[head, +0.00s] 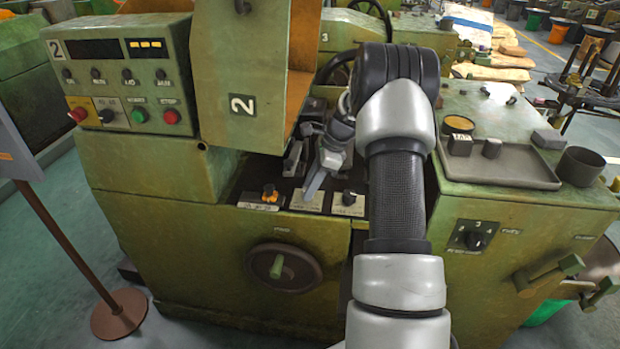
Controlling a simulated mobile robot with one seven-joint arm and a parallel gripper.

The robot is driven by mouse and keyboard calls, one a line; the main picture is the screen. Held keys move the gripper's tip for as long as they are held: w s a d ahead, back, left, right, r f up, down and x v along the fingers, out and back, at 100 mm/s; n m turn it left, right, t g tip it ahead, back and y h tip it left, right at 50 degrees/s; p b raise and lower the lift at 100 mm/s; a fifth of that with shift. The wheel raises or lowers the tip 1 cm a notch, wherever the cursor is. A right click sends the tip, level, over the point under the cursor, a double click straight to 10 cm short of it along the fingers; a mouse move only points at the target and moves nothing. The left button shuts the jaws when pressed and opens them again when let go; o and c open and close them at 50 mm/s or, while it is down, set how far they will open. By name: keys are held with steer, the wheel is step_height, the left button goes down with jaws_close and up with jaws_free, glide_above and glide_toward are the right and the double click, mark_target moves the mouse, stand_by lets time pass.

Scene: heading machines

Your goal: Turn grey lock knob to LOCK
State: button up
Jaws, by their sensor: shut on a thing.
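My gripper (329,160) reaches down to the small control ledge in the middle of the green machine, and it is shut on the grey lock knob (314,185). The knob's grey pointed end slants down and left over the middle label plate (306,202). The lettering is too small to read, so I cannot tell which mark the knob points at. My arm and gripper hide part of the knob's upper end.
An orange knob (269,192) stands left of the grey one and a black knob (348,196) to its right, both close. The raised green guard (240,75) hangs at the upper left. A handwheel (284,267) is below. A tray (500,165) lies at right.

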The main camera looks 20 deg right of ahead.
steer(key=n+g+p, duration=0.1)
steer(key=n, duration=0.1)
steer(key=n+p, duration=0.1)
steer(key=n, duration=0.1)
steer(key=shift+w+r+n+g+y+p, duration=0.1)
steer(key=shift+w+n+g+y+p, duration=0.1)
steer(key=shift+n+g+y+p, duration=0.15)
steer(key=n+g, duration=0.1)
steer(key=n, duration=0.1)
steer(key=n+p, duration=0.1)
steer(key=n, duration=0.1)
steer(key=shift+w+n+g, duration=0.15)
steer(key=shift+n+g, duration=0.1)
steer(key=shift+g, duration=0.1)
steer(key=n+h, duration=0.1)
steer(key=n, duration=0.1)
steer(key=n+g, duration=0.1)
steer(key=n, duration=0.1)
steer(key=shift+w+a+n+h, duration=0.1)
steer(key=shift+n+h, duration=0.2)
steer(key=shift+h, duration=0.05)
steer(key=n, duration=0.2)
steer(key=n+g+h, duration=0.1)
steer(key=n, duration=0.1)
steer(key=shift+w+a+n, duration=0.1)
steer(key=shift+a+n, duration=0.05)
steer(key=shift+n, duration=0.15)
steer(key=shift+h, duration=0.3)
steer(key=o, duration=1)
steer(key=shift+o, duration=0.2)
